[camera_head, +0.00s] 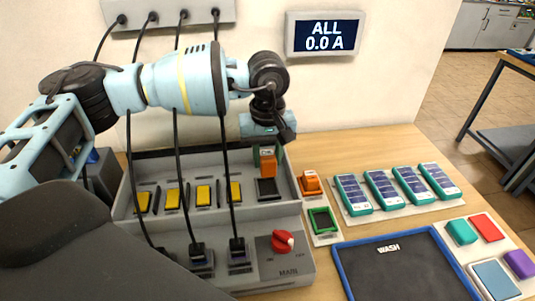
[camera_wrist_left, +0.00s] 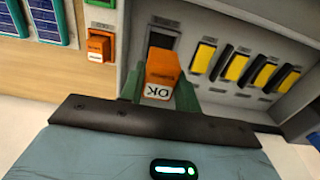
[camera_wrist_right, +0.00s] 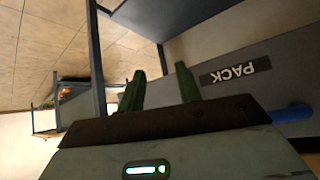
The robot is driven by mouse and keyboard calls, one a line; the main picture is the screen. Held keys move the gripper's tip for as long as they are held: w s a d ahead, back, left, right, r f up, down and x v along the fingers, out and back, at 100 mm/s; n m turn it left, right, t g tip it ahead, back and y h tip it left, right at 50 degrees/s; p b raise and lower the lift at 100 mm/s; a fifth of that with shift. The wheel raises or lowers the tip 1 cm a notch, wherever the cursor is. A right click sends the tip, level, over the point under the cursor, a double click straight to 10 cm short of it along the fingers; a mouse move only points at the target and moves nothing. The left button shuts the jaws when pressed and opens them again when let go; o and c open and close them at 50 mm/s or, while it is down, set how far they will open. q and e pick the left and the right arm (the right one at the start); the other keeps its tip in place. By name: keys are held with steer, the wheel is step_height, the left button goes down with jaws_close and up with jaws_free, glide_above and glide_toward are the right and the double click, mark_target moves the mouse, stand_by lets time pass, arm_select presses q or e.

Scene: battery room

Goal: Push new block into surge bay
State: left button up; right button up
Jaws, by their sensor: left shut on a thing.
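My left gripper (camera_head: 267,150) points down over the right end of the grey battery rack (camera_head: 292,208). It is shut on an orange block (camera_head: 267,166) with a white top label, which reads OK in the left wrist view (camera_wrist_left: 161,72). The block stands just above a dark square bay (camera_head: 268,188), seen as a dark opening behind the block in the left wrist view (camera_wrist_left: 163,37). A gap seems to separate block and bay. My right gripper (camera_wrist_right: 160,88) is open and empty, seen only in the right wrist view.
Another orange block (camera_head: 310,182) sits on a small pad beside the rack, near an empty green frame (camera_head: 322,220). Yellow blocks (camera_head: 204,195) fill bays to the left. A red knob (camera_head: 283,241) is at the rack's front. Black cables (camera_head: 178,150) hang across the rack. Teal-edged packs (camera_head: 383,190) lie right.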

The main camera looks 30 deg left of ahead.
mark_target(267, 172)
arm_select(q)
steer(key=shift+f, duration=0.15)
arm_select(e)
steer(key=shift+s+f, duration=0.1)
